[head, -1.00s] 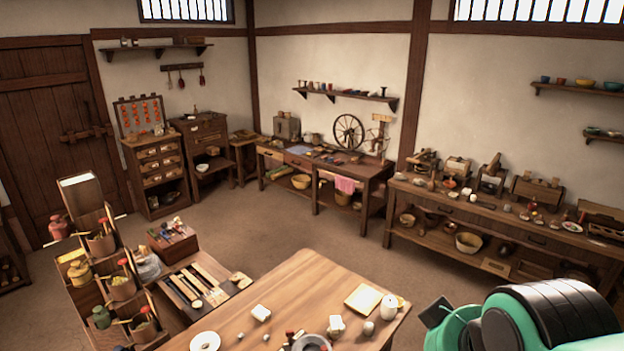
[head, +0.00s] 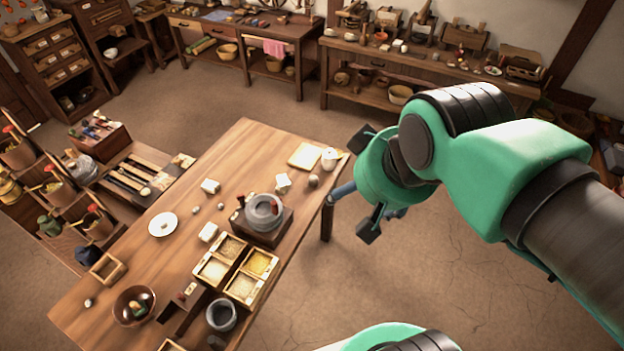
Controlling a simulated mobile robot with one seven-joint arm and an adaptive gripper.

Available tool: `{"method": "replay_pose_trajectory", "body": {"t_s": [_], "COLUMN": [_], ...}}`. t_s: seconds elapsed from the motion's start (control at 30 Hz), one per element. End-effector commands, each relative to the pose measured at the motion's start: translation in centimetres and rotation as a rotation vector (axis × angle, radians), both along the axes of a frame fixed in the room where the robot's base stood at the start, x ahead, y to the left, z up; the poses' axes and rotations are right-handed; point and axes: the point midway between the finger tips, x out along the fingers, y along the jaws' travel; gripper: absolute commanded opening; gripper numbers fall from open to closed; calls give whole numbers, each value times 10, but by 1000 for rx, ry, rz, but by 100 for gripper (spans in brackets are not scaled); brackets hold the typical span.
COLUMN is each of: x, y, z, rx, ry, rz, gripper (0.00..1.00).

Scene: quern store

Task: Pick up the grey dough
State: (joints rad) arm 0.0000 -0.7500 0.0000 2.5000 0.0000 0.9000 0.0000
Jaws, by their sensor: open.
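A small greyish rounded lump (head: 313,181), which looks like the grey dough, lies on the wooden table (head: 160,262) near its far right corner. It sits just in front of a white jar (head: 329,158). Paler lumps (head: 283,182) lie to its left, and tiny grey bits (head: 195,210) lie further left, so I cannot be fully sure which piece is the dough. My gripper (head: 365,184) is open and empty, its two fingers spread wide. In the picture it is to the right of the lump, past the table's right edge, not touching it.
A grey stone quern (head: 264,211) on a dark base stands mid-table, with a divided wooden box (head: 238,268) of grains before it. A white plate (head: 163,224), a brown bowl (head: 133,305) and a flat pale board (head: 305,156) are also there. Open floor lies right of the table.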

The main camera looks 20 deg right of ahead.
Motion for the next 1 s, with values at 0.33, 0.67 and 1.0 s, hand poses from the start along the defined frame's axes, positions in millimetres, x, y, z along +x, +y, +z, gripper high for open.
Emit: {"method": "replay_pose_trajectory", "body": {"t_s": [0.33,0.67,1.0], "x": [0,0,12], "y": [0,0,-1], "z": [0,0,3], "rx": [0,0,0], "ry": [0,0,12], "rz": [0,0,-1], "gripper": [73,53,53]}}
